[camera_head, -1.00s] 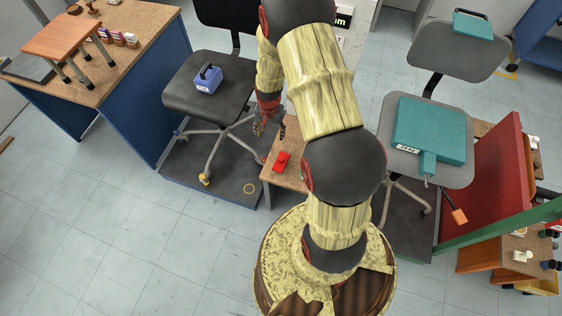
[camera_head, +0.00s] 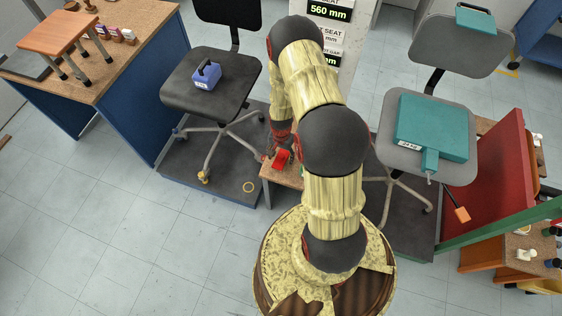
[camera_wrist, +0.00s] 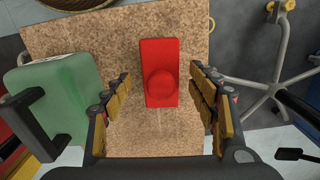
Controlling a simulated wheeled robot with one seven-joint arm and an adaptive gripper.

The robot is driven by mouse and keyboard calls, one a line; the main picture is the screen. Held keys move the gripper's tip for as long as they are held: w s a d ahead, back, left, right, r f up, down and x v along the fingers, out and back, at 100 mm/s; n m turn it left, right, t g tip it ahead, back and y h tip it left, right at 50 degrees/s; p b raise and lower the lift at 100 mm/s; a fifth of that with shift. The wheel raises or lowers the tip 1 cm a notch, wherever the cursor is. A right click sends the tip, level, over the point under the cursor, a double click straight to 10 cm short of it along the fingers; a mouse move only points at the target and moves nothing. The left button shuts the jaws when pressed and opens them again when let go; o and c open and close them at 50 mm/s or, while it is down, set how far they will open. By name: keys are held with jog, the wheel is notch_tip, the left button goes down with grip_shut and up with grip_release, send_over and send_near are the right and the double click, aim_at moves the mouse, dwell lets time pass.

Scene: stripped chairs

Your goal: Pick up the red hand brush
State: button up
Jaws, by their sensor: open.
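The red hand brush (camera_wrist: 159,62) lies on a small speckled brown table (camera_wrist: 210,143). In the wrist view it shows as a red block with a round raised part. In the head view the brush (camera_head: 282,158) is a small red patch at the table's edge, partly covered by my arm. My gripper (camera_wrist: 162,90) is open, with one finger on each side of the brush's near end. Gaps show between both fingers and the brush. The height of the fingertips above the table is hard to tell.
A green case with a dark handle (camera_wrist: 52,93) stands close to the left finger. A black chair (camera_head: 205,85) holding a blue box (camera_head: 206,76) is left of the table. A grey chair (camera_head: 400,165) with a teal case (camera_head: 432,125) is at right.

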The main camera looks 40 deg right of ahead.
aim_at(281, 155)
jog(key=shift+w+f, duration=0.1)
jog(key=shift+f, duration=0.45)
jog(key=shift+c, duration=0.9)
jog(key=shift+r, duration=0.1)
jog(key=c, duration=1.1)
notch_tip(281, 155, up, 10)
jog(key=p, duration=0.3)
